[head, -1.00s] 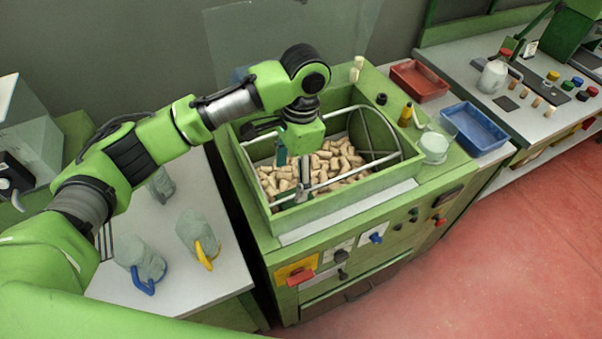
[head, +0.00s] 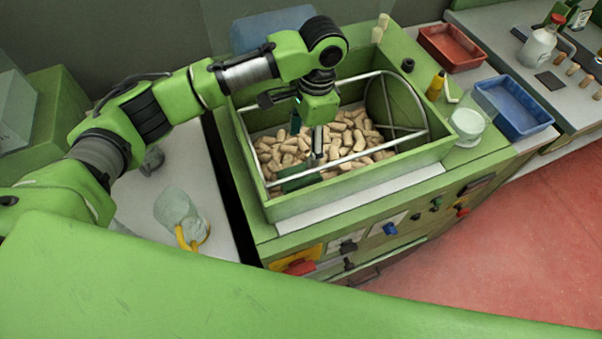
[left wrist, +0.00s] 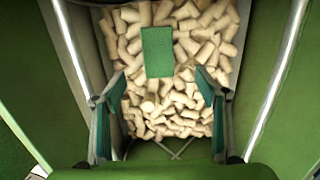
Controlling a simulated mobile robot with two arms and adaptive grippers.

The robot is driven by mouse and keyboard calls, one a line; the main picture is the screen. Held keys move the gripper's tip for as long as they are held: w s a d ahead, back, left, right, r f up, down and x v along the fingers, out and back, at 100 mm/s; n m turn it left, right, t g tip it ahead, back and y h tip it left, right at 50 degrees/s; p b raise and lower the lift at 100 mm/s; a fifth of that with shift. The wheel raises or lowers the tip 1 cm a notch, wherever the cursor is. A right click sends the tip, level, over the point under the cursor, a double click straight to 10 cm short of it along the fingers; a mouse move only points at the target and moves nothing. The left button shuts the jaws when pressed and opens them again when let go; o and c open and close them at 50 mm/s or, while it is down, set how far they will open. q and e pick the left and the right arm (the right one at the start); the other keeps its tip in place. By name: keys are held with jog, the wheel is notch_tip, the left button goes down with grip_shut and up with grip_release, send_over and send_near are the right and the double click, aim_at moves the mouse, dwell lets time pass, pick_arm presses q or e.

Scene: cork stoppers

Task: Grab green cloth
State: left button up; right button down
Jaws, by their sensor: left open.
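The green cloth (left wrist: 157,52) is a small flat rectangle lying on top of the cork stoppers (left wrist: 185,108) in the left wrist view. In the head view, a dark green patch (head: 298,179) on the corks near the bin's front wall seems to be the same cloth. My left gripper (head: 308,138) points down into the bin, above the corks. In the left wrist view its two fingers (left wrist: 158,95) are spread wide, with nothing between them, and the cloth shows beyond them toward the top. My right gripper is not in view.
The green bin (head: 350,183) has high walls, and metal rails (head: 425,112) run over it. A glass jar (head: 467,124), a yellow bottle (head: 436,85), a red tray (head: 452,48) and a blue tray (head: 512,107) are to the right. A wrapped item (head: 176,207) stands on the left table.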

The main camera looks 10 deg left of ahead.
pick_arm(q)
send_over(300, 174)
jog(key=f, duration=0.5)
jog(key=shift+w+f+p, duration=0.2)
jog(key=shift+p, duration=0.1)
jog(key=f, duration=0.2)
jog(key=f+p, duration=0.1)
jog(key=f, duration=0.1)
jog(key=shift+s+d+f, duration=0.15)
jog(key=shift+s+f, duration=0.05)
jog(key=shift+f, duration=0.65)
jog(key=c, duration=1.1)
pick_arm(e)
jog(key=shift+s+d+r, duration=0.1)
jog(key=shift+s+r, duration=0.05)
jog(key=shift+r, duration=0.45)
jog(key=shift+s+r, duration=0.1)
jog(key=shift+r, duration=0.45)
